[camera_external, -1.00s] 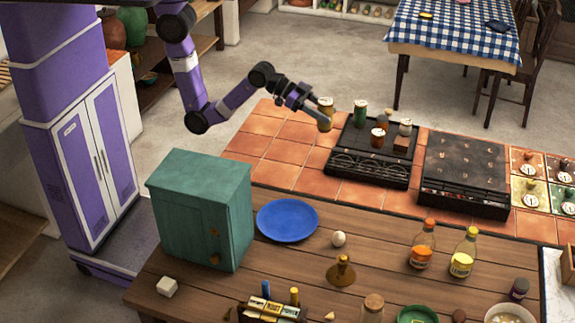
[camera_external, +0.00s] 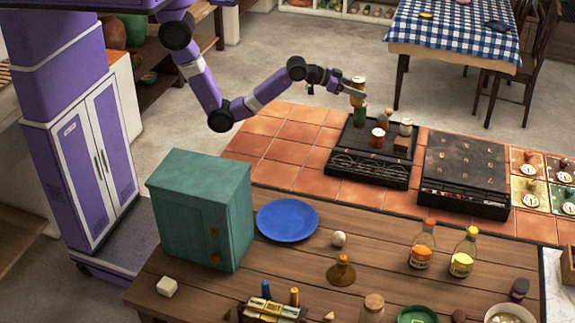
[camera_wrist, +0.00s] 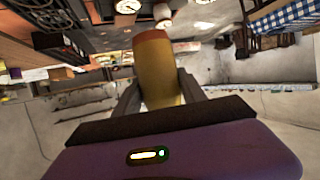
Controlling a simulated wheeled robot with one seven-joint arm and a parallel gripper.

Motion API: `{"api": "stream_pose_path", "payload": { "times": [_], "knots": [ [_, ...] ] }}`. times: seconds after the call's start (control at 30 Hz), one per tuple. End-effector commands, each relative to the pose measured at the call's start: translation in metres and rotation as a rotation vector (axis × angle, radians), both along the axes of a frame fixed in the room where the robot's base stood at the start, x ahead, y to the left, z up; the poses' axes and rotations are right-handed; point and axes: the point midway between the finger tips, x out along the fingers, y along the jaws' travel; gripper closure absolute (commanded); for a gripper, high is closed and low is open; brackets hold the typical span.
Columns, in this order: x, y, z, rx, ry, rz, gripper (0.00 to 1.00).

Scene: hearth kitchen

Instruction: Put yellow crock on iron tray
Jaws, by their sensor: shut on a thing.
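In the wrist view the crock (camera_wrist: 159,75) stands between both fingers, yellow with an orange-brown end. My gripper (camera_wrist: 160,95) is shut on it. Just below the crock in the outside view, a green jar (camera_external: 360,117) stands on the tray. The gap between crock and jar is hard to judge.
The tray also holds an orange-labelled jar (camera_external: 378,138), a pale-topped jar (camera_external: 405,127) and a brown block (camera_external: 401,145). A second dark slab (camera_external: 465,170) stands to the right. Bare terracotta tiles (camera_external: 270,140) lie to the left. A teal cabinet (camera_external: 200,210) stands nearer the camera.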

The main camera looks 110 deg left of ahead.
Motion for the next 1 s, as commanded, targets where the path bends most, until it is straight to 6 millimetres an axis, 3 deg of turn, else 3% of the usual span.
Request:
{"api": "stream_pose_path", "payload": {
  "times": [0.1, 0.4, 1.0],
  "knots": [
    [-0.001, -0.001, -0.032, -0.001, 0.004, -0.001, 1.00],
    [0.000, 0.000, -0.099, 0.000, 0.001, -0.001, 1.00],
    [0.001, -0.001, -0.164, 0.001, -0.002, -0.002, 1.00]
  ]
}}
